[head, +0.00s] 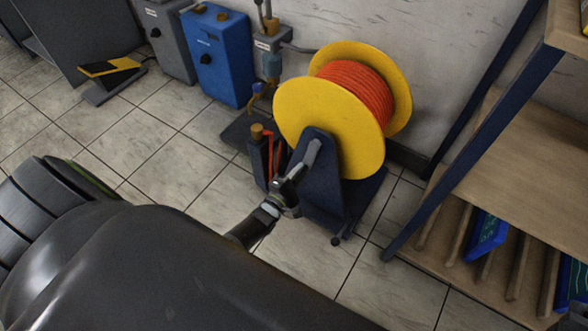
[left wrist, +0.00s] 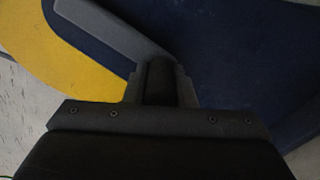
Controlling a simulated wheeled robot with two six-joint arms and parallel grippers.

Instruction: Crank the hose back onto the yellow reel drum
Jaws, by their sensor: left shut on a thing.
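The yellow reel drum (head: 318,118) stands on a dark blue stand (head: 322,185) against the wall. Orange-red hose (head: 358,86) is wound around it between the yellow flanges. The grey crank (head: 311,158) is on the drum's near side, slanting down and left. My left gripper (head: 287,198) is shut on the crank's handle. In the left wrist view the left gripper (left wrist: 160,82) closes around the dark handle, with the grey crank arm (left wrist: 110,28) running up and left from it. The handle is mostly hidden by the fingers.
A blue cabinet (head: 217,55) and a grey cabinet (head: 167,38) stand by the wall to the left. A shelf (head: 510,165) with dark blue posts is close on the right. A red piece (head: 268,153) sits in a holder beside the stand. Tiled floor in front is clear.

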